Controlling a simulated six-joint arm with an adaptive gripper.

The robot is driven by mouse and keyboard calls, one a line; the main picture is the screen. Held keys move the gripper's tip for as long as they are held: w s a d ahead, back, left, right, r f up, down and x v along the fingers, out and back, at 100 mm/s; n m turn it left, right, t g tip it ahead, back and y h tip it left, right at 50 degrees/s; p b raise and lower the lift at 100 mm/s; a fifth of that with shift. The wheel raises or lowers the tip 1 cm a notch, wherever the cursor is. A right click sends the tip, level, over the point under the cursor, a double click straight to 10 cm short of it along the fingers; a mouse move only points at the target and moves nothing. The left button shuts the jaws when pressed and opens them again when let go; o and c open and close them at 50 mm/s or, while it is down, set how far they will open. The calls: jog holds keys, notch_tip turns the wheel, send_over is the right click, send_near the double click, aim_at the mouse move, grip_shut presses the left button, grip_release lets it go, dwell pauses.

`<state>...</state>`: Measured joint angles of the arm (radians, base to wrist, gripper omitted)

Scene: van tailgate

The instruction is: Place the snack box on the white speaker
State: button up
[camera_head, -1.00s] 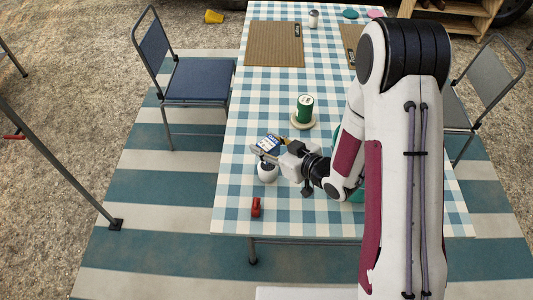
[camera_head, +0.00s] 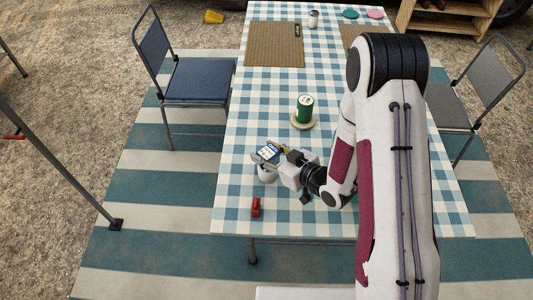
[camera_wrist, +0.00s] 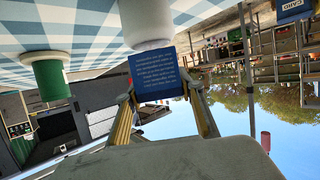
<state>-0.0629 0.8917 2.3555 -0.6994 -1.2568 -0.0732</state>
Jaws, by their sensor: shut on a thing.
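The snack box (camera_head: 267,155) is small and blue with a pale label. My gripper (camera_head: 276,157) is shut on it and holds it directly over the white speaker (camera_head: 267,175). In the wrist view, which is upside down, the blue printed face of the box (camera_wrist: 157,76) sits between my two fingers (camera_wrist: 160,100). The rounded white speaker (camera_wrist: 147,25) is at the box's lower side there. The two look touching or nearly so; I cannot tell if the box rests on it. The box hides much of the speaker's top.
A red object (camera_head: 256,207) lies near the front edge of the checked table (camera_head: 290,222). Woven mats (camera_head: 273,44) and a shaker (camera_head: 314,19) are at the far end. The table's left side is clear.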

aim_at(274, 157)
jog(key=shift+f, duration=0.4)
jog(key=shift+f, duration=0.1)
jog(key=o, duration=1.1)
jog(key=shift+v, duration=3.75)
jog(key=shift+w+d, duration=0.1)
